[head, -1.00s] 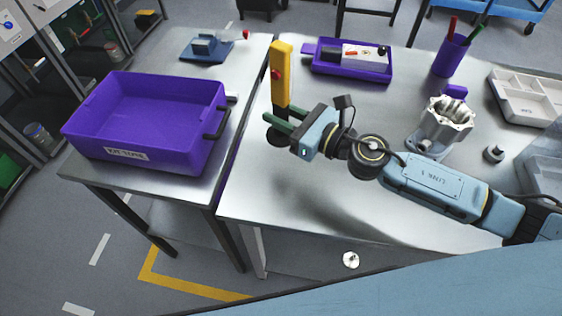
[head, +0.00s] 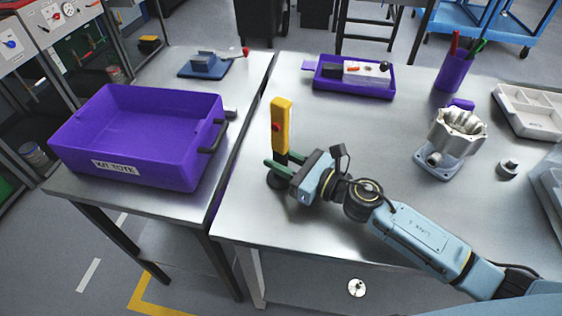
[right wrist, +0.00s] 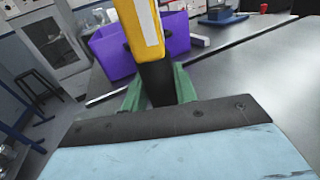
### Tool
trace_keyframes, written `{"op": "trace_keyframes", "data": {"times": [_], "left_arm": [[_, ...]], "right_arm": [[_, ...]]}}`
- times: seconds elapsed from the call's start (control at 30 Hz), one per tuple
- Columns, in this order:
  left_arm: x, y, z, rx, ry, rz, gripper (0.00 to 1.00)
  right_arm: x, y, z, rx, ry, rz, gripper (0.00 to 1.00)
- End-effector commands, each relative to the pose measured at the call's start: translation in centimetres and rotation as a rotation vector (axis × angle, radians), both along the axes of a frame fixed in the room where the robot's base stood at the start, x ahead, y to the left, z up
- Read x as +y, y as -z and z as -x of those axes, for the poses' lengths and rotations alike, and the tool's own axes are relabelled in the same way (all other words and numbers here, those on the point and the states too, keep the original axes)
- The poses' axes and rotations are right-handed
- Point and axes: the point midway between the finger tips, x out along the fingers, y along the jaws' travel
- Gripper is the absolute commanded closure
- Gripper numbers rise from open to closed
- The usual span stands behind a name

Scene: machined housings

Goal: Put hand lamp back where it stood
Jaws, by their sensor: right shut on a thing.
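The hand lamp (head: 281,128) is yellow with a red button and a dark lower part and base. It stands upright near the left edge of the right-hand table, its base at or close to the tabletop; I cannot tell if it touches. My right gripper (head: 279,168), with green fingers, is shut on the lamp's dark lower part. In the right wrist view the lamp (right wrist: 141,25) rises between the green fingers (right wrist: 158,88), its top cut off by the frame. My left gripper is not in view.
A purple kit tote (head: 140,175) stands on the left table across a narrow gap. A purple tray (head: 380,92), a pen cup (head: 452,72), a metal housing (head: 452,145), a small dark part (head: 508,168) and a pale divided tray (head: 525,112) are on the right table. Its middle is clear.

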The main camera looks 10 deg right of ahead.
Motion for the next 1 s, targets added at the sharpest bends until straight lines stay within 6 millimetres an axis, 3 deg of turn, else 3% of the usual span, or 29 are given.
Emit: {"op": "trace_keyframes", "data": {"times": [0.3,0.33,0.5,0.87,1.0], "left_arm": [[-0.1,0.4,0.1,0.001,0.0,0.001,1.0],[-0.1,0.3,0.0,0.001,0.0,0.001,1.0],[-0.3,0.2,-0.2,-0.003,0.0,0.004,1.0],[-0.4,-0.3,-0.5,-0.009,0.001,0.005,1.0],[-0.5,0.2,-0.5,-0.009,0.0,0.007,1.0]], "right_arm": [[0.0,0.2,0.0,-0.002,0.0,-0.001,1.0],[0.0,0.2,0.0,-0.001,0.0,0.001,0.69],[0.0,0.2,0.0,-0.001,0.0,0.001,0.5],[0.0,-0.3,0.0,-0.001,0.0,0.001,0.5],[-1.4,0.1,1.4,0.003,0.001,0.001,0.5]]}}
